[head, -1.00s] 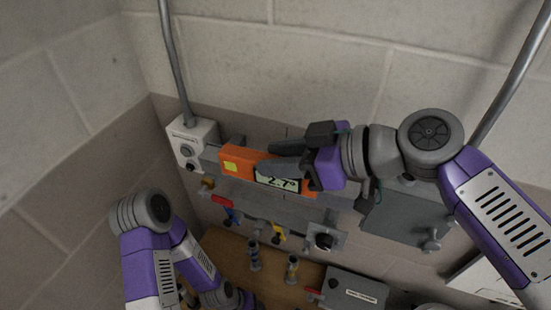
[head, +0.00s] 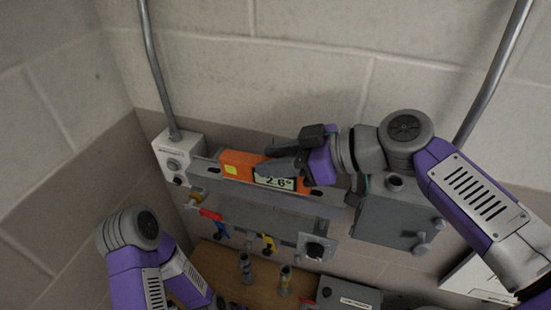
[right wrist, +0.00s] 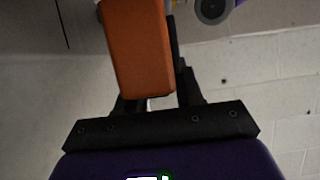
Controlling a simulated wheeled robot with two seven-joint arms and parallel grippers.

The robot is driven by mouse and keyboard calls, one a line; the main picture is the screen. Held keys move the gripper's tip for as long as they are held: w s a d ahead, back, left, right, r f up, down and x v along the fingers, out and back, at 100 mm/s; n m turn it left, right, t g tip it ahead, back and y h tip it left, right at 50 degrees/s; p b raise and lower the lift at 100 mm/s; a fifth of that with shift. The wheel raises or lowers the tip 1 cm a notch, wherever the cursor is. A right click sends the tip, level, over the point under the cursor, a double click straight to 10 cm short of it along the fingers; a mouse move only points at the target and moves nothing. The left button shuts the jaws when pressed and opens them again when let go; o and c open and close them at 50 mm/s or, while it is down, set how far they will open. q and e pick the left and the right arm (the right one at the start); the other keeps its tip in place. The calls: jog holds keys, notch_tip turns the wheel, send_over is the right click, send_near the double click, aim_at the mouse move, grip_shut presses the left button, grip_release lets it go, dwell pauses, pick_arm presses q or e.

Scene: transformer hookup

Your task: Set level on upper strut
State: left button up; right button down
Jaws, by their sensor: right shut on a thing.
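The level (head: 236,164) is an orange bar with a yellow label and a display reading about 2.6 degrees. It lies along the upper strut (head: 326,200), a grey slotted rail, slightly lower at its right end; I cannot tell whether it rests on the rail. My right gripper (head: 275,158) is shut on the level near its right half, partly covering it. In the right wrist view the level (right wrist: 138,48) is a large orange block between the dark fingers. My left arm is at lower left; its gripper is not seen.
A pale switch box (head: 178,155) with a conduit stands at the strut's left. A grey box (head: 392,222) is at the right. Below are a lower rail with red, blue and yellow clamps (head: 267,241), and a brown board (head: 225,262) with fittings.

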dwell(0.3)
jog(key=c, duration=0.6)
grip_release()
jog(key=shift+c, duration=0.2)
pick_arm(q)
jog(key=shift+f, duration=0.1)
jog(key=shift+f+b, duration=0.5)
jog(key=shift+b, duration=0.05)
pick_arm(e)
jog(key=v, duration=0.7)
jog(key=shift+s+d+r, duration=0.1)
jog(key=shift+d, duration=0.15)
